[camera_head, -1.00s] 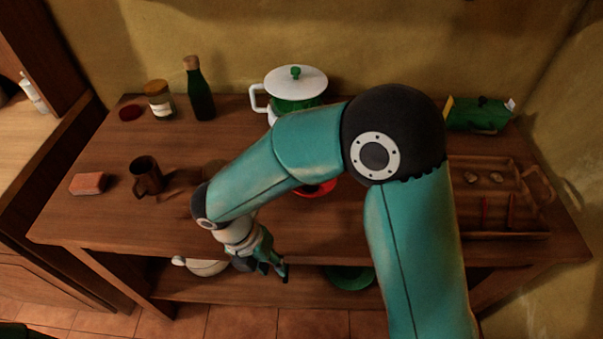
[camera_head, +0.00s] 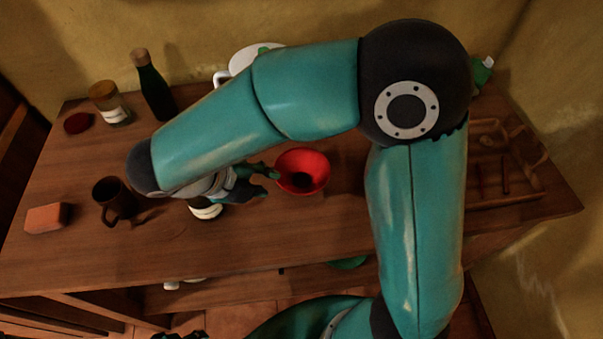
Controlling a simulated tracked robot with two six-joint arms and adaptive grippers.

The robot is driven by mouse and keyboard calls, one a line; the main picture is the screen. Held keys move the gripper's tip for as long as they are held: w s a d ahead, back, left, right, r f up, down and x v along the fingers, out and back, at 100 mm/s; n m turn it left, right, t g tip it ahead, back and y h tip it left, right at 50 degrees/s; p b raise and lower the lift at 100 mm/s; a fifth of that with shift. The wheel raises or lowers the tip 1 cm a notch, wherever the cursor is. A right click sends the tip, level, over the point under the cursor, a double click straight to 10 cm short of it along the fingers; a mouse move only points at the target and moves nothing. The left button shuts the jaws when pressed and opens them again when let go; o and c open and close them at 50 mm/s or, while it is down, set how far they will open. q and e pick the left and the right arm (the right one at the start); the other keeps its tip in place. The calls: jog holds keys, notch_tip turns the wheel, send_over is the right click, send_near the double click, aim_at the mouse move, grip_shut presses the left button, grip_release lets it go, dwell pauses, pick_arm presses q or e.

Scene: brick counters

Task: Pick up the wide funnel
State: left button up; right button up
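The wide funnel is a red, round, open-mouthed thing (camera_head: 316,163) on the counter, right of the middle, with a dark hole at its centre. My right gripper (camera_head: 268,182) comes from the left under my teal arm. Its fingers are spread and point right at the funnel's left rim, with nothing seen between them. They are close to the rim; I cannot tell whether they touch it. What seems to be the tip of my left gripper (camera_head: 180,335) is cut off at the bottom edge, so its state does not show.
A brown mug (camera_head: 113,199), a sponge-like block (camera_head: 47,218), a jar (camera_head: 109,103) and a green bottle (camera_head: 153,88) stand at left. A white pot (camera_head: 243,61) is behind my arm. A wooden tray (camera_head: 512,198) lies at right. A white-bottomed object (camera_head: 206,211) is partly under my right gripper.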

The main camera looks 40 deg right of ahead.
aim_at(286, 183)
jog(key=x, duration=0.4)
jog(key=shift+w+x, duration=0.2)
jog(key=shift+x, duration=1.25)
jog(key=shift+w+x, duration=0.15)
jog(key=shift+x, duration=1.35)
jog(key=shift+a, duration=0.1)
grip_shut()
